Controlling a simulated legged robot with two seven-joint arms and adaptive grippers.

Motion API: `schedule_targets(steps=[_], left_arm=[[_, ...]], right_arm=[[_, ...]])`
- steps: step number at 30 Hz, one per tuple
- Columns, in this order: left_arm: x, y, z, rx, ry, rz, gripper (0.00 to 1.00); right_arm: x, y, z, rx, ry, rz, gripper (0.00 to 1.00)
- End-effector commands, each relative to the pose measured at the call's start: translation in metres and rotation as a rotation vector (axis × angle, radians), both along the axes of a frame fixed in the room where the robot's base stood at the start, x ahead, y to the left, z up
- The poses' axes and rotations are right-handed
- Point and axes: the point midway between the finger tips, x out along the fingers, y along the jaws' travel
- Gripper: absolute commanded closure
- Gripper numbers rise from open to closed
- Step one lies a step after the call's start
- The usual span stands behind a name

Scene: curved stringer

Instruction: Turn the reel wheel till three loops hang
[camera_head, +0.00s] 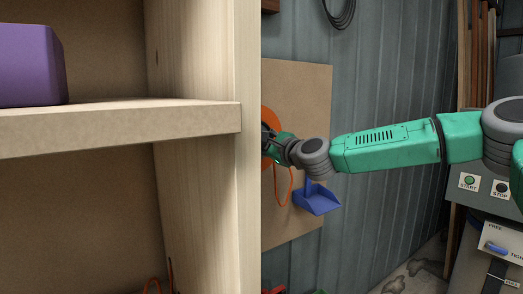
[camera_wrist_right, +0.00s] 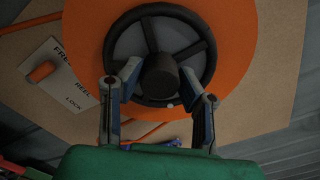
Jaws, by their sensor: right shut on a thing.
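The reel wheel (camera_wrist_right: 203,62) is black, with spokes and a thick central knob (camera_wrist_right: 158,77), in front of a large orange reel disc (camera_wrist_right: 236,70) in the right wrist view. My right gripper (camera_wrist_right: 169,86) has its fingers on either side of the knob, shut on the wheel. In the head view the orange reel (camera_head: 269,122) shows only as a sliver past the shelf upright, and my right gripper is mostly hidden there. A thin orange cord (camera_head: 291,183) hangs below it in a curve; the number of loops cannot be told. My left gripper is out of view.
A pale shelf unit (camera_head: 120,124) with a purple box (camera_head: 30,65) fills the left. A blue scoop-like holder (camera_head: 318,200) is below the reel. A FREE/REEL/LOCK plate (camera_wrist_right: 57,90) has an orange lever (camera_wrist_right: 41,72). A START/STOP panel (camera_head: 485,187) stands right.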

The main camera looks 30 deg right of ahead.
Motion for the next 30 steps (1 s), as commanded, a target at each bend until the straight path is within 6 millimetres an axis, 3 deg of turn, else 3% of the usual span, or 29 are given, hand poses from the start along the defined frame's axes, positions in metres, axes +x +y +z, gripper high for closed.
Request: schedule_targets(steps=[30], left_arm=[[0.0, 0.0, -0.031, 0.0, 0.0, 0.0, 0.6]], right_arm=[[0.0, 0.001, -0.008, -0.957, -0.125, 0.007, 0.98]])
